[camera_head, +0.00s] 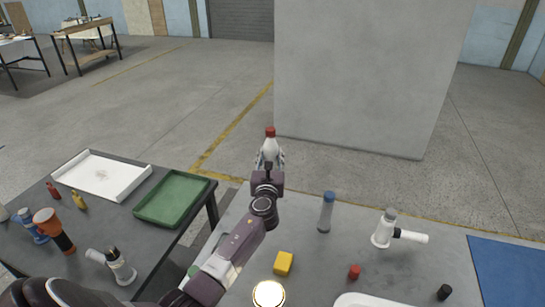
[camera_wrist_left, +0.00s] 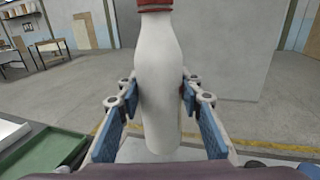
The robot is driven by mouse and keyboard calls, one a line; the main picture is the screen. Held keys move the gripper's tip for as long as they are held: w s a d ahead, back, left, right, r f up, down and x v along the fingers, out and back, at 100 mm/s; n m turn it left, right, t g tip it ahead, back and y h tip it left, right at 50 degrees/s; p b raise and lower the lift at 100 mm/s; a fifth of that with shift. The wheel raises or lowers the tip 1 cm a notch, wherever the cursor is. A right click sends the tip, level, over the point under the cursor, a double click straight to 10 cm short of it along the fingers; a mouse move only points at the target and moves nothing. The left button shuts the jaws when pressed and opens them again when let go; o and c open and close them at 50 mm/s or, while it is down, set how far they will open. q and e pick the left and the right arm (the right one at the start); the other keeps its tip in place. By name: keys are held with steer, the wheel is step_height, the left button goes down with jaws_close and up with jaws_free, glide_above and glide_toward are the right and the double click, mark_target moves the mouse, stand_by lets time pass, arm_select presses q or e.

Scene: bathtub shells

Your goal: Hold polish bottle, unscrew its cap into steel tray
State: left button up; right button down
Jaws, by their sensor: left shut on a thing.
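A white polish bottle (camera_head: 270,148) with a red cap (camera_head: 270,132) stands upright in my left gripper (camera_head: 270,160), held up beyond the far edge of the grey table. In the left wrist view the white bottle body (camera_wrist_left: 158,85) sits between the two blue-padded fingers of the left gripper (camera_wrist_left: 160,105), which are shut on it. The red cap (camera_wrist_left: 155,4) is cut off by the top edge there. A pale tray (camera_head: 368,301) shows only in part at the bottom edge; I cannot tell if it is steel. My right gripper is out of view.
The right table holds a blue-capped cylinder (camera_head: 326,212), white pipe fitting (camera_head: 385,230), yellow block (camera_head: 283,263), red cap-like piece (camera_head: 354,271), black piece (camera_head: 444,292) and blue mat (camera_head: 510,268). The left table holds a green tray (camera_head: 143,212) and white tray (camera_head: 62,169).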

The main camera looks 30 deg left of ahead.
arm_select(q)
steer(key=o, duration=0.7)
jaws_close()
